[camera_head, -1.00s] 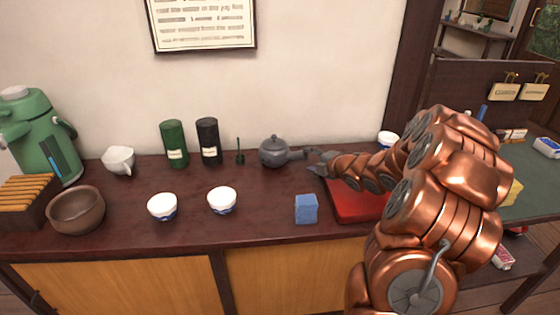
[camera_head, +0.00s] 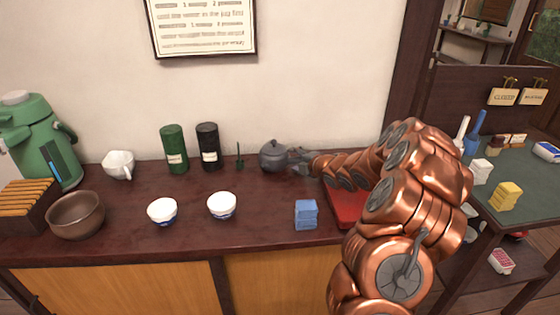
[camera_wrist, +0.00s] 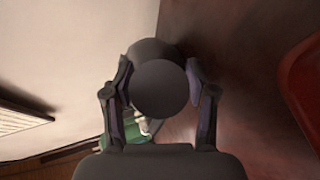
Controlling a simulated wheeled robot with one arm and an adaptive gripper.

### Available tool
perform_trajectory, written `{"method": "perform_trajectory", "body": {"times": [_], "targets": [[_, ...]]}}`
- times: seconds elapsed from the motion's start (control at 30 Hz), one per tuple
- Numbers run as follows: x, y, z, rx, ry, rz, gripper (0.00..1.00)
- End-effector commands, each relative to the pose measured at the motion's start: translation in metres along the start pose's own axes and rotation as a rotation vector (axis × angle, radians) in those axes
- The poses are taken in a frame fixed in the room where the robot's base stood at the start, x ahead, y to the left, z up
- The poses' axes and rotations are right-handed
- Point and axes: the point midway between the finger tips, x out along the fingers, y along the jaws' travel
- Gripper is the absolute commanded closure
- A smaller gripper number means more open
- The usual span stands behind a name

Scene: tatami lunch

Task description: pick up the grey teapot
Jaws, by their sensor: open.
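The grey teapot (camera_head: 272,156) stands on the dark red counter, at the back near the wall, with its side handle pointing right toward my gripper. My gripper (camera_head: 301,158) is just right of the teapot's body, low over the counter, around or close to the handle. In the wrist view the teapot's dark rounded end (camera_wrist: 160,88) lies between the two open fingers of my gripper (camera_wrist: 160,92). A gap shows on the left side; I cannot tell whether either finger touches it.
A red tray (camera_head: 346,212) lies under my arm. A blue block (camera_head: 306,214), two white cups (camera_head: 222,205) (camera_head: 162,211) and a brown bowl (camera_head: 76,214) stand in front. Green (camera_head: 174,149) and black (camera_head: 208,147) canisters and a small dark green whisk-like item (camera_head: 239,156) stand left of the teapot.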

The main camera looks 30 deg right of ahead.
Motion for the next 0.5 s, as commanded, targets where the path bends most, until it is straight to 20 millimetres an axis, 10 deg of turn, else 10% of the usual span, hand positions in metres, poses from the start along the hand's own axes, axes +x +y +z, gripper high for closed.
{"method": "perform_trajectory", "body": {"times": [0.3, 0.5], "targets": [[0.0029, -0.0009, -0.0005, 0.001, 0.001, -0.002, 0.44], [0.0028, -0.001, -0.0004, 0.001, 0.001, -0.002, 0.65]]}}
